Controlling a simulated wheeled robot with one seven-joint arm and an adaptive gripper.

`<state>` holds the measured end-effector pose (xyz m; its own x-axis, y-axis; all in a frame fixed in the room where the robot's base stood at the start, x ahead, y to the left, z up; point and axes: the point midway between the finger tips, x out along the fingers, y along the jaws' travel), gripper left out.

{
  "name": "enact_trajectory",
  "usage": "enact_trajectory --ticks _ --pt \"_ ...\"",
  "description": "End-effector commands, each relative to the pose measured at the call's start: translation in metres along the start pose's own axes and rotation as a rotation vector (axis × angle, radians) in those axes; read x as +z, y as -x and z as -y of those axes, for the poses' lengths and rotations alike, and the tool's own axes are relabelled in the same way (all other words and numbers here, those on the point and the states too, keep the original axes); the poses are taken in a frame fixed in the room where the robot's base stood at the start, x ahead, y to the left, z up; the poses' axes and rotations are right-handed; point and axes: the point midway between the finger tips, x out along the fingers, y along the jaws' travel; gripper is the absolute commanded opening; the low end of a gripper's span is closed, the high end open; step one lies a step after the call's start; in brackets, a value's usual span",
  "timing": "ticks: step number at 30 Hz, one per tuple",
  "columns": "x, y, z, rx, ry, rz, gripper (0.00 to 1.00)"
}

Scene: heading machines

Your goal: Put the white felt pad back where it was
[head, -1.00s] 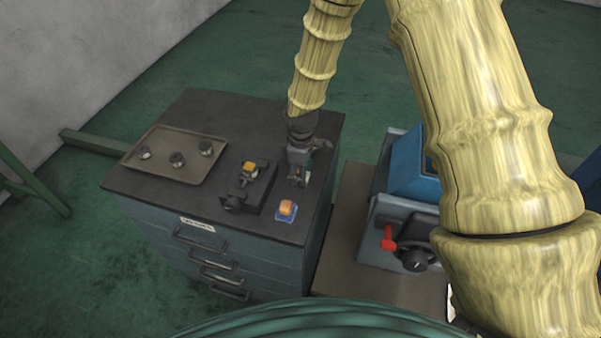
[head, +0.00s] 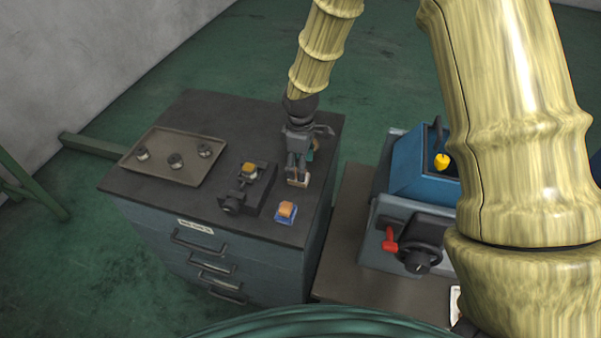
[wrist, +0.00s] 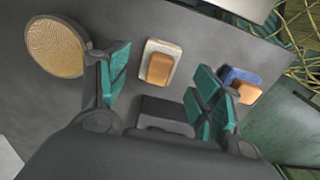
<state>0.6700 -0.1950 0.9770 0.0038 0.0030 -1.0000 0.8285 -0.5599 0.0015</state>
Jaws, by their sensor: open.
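In the wrist view a white pad (wrist: 148,76) lies flat on the dark cabinet top with an orange block (wrist: 160,68) on it. In the head view the pad (head: 298,183) shows as a small pale patch just below my gripper (head: 298,172). A blue pad (head: 279,216) with another orange block (head: 287,209) lies nearer the front edge; the blue pad also shows in the wrist view (wrist: 228,73).
A tray (head: 160,170) with three round parts is farther left. A round tan disc (wrist: 57,47) lies beyond one finger. A blue machine (head: 405,170) with a red lever stands right.

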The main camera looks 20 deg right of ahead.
Motion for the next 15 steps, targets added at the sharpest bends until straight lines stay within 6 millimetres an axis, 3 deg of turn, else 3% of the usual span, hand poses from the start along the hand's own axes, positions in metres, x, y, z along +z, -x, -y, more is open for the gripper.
enact_trajectory --ticks 15 --pt "0.0 0.059 0.0 0.001 0.0 -0.001 0.65"
